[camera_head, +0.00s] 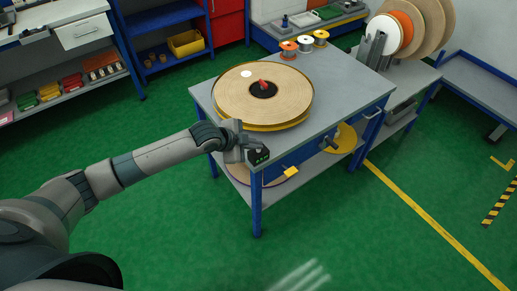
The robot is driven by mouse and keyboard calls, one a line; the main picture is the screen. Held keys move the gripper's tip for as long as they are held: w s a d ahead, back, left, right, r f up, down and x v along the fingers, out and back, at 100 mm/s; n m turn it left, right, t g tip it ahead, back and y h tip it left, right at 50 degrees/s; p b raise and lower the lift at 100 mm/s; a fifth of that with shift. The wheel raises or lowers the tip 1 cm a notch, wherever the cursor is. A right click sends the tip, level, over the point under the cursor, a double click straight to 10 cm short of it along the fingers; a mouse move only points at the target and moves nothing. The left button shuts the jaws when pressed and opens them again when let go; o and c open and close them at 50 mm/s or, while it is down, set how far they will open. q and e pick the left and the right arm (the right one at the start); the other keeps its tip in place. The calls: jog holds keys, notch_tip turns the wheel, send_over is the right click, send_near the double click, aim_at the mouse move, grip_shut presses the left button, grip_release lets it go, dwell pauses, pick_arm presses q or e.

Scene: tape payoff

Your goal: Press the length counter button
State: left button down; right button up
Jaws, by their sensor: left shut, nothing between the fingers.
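The length counter (259,157) is a small black box with green lit digits at the near left corner of the grey-topped table (345,88). My left gripper (243,150) is shut and empty right at the counter, close above its left side. I cannot tell whether the fingertips touch it. The counter's button is not clearly seen; the gripper may hide it. A large tan reel (235,95) with a yellow lower rim and a red-handled black hub lies flat on the table behind the gripper. My right gripper is not in view.
Small wire spools (304,42) stand at the table's back edge. Large upright reels (425,22) stand on the right. Green floor in front is clear.

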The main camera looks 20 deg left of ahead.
pick_arm(q)
jog(key=shift+f, duration=0.3)
dwell(0.5)
jog(key=shift+r+p, duration=0.9)
jog(key=shift+r+p, duration=2.4)
jog(key=shift+r, duration=0.1)
